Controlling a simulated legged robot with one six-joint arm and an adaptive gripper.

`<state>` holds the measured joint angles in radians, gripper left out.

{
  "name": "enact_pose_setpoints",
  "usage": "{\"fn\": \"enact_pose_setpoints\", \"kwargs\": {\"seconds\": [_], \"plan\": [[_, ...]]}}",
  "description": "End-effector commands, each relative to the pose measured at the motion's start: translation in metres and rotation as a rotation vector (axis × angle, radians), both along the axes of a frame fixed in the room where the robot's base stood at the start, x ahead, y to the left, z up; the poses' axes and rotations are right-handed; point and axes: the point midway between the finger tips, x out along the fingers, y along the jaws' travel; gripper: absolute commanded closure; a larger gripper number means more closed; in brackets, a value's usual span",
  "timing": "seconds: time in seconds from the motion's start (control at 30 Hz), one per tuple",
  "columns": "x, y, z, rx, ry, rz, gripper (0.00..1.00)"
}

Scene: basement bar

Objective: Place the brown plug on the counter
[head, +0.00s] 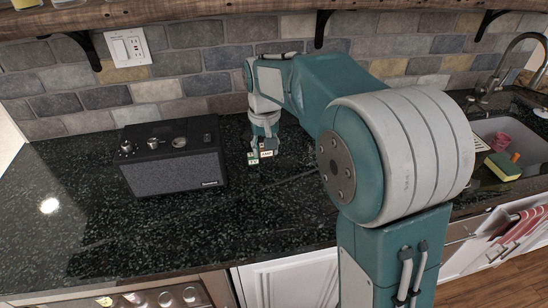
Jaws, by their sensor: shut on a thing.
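My gripper (261,158) points down just above the black stone counter (110,235), to the right of the black speaker. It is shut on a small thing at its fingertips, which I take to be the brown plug. The thing is largely hidden by the fingers and too small for its colour or shape to be made out. I cannot tell whether it touches the counter. No other plug is visible on the counter.
A black speaker (178,172) with knobs stands left of my gripper. A brick wall with a white outlet (127,47) is behind. A sink (520,130) with a yellow-green sponge (502,167) and pink cup (500,141) is at right. The front-left counter is clear.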

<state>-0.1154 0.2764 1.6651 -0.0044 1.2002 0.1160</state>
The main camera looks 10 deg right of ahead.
Motion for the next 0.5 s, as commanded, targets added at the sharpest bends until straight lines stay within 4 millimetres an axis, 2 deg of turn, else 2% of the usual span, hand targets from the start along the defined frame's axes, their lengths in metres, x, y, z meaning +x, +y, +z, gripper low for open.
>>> {"fn": "enact_pose_setpoints", "kwargs": {"seconds": [0.1,0.3,0.5], "plan": [[0.025,-0.016,-0.013,0.004,0.001,-0.004,0.99],[0.061,-0.037,-0.034,0.009,0.003,-0.004,0.99],[0.085,-0.042,-0.066,0.005,0.001,-0.002,0.99]]}}
